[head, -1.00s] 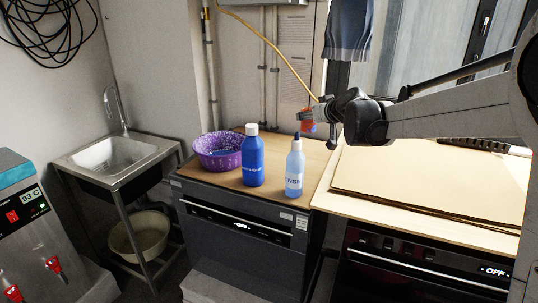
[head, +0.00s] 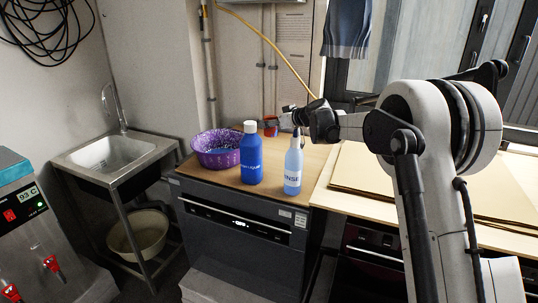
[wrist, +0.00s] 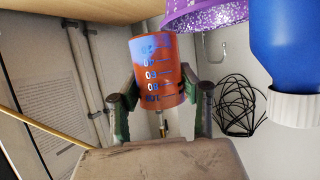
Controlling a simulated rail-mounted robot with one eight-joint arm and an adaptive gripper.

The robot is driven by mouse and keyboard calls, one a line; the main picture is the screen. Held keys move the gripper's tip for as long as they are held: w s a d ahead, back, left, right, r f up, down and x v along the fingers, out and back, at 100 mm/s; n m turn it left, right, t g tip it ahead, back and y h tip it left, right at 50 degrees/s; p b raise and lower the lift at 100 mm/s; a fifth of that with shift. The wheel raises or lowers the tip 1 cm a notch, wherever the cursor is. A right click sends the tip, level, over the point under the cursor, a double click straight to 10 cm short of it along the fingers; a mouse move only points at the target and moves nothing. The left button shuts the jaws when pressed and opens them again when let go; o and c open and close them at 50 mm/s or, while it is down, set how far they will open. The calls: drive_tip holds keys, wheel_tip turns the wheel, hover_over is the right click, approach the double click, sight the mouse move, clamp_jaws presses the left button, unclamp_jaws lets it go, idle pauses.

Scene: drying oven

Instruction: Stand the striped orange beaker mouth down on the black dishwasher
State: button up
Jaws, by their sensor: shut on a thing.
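The striped orange beaker (wrist: 155,72) has blue patches and dark scale marks in the wrist view. My gripper (wrist: 160,100) is shut on it, one finger on each side. In the head view the beaker (head: 270,129) is a small red-orange patch beside my gripper (head: 277,123), behind the bottles and over the back of the wooden top. The dark dishwasher (head: 225,228) has that wooden top (head: 222,177). The wrist picture is upside down, with the wood at its upper edge, close to the beaker. I cannot tell whether they touch, or which way the mouth faces.
A blue bottle (head: 251,158) and a pale blue rinse bottle (head: 293,165) stand at the front of the top. A purple speckled bowl (head: 217,150) stands at the left. Pipes and the wall are behind. Wood sheets (head: 440,190) lie on the right counter.

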wheel_tip(320, 180, down, 13)
drive_tip(key=shift+r+b, duration=0.15)
drive_tip(key=shift+b, duration=0.55)
drive_tip(key=o, duration=0.9)
drive_tip(key=v, duration=0.7)
drive_tip(key=shift+s+d+r+p, duration=0.15)
drive_tip(key=shift+d+p, duration=0.05)
drive_tip(key=shift+p, duration=0.15)
